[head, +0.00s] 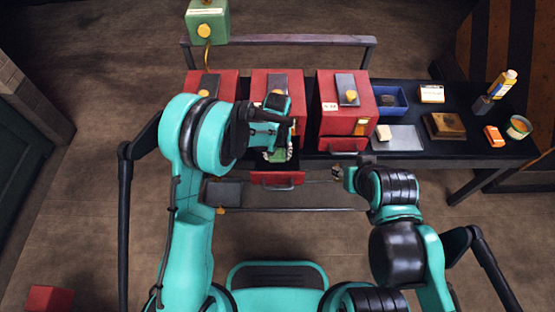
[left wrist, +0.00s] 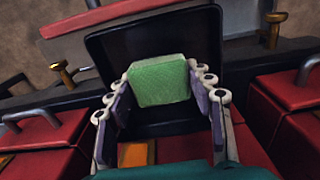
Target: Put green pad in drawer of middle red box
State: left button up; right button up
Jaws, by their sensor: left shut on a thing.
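The middle red box (head: 262,82) stands on the dark bench with its drawer (head: 277,179) pulled open toward me. My left gripper (head: 278,152) is over this drawer, shut on the green pad (head: 275,156), which is mostly hidden by the arm in the head view. In the left wrist view the green pad (left wrist: 160,80) sits between the two fingers, with the black drawer interior (left wrist: 200,45) behind and around it. I cannot tell whether the pad touches the drawer floor. My right gripper (head: 338,173) is near the bench's front edge, small and unclear.
Red boxes stand on the left (head: 225,88) and right (head: 335,115) of the middle one. A blue tray (head: 400,99), a grey plate (head: 405,140), a brown block (head: 444,126) and several small items lie on the bench's right side. A rail (head: 300,41) runs behind.

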aim_at(278, 159)
pick_arm(q)
notch_tip(278, 159, down, 3)
jog(key=shift+f+b, duration=0.15)
jog(key=shift+b, duration=0.45)
jog(key=shift+f, duration=0.15)
jog(key=o, duration=1.2)
jog(key=shift+o, duration=0.2)
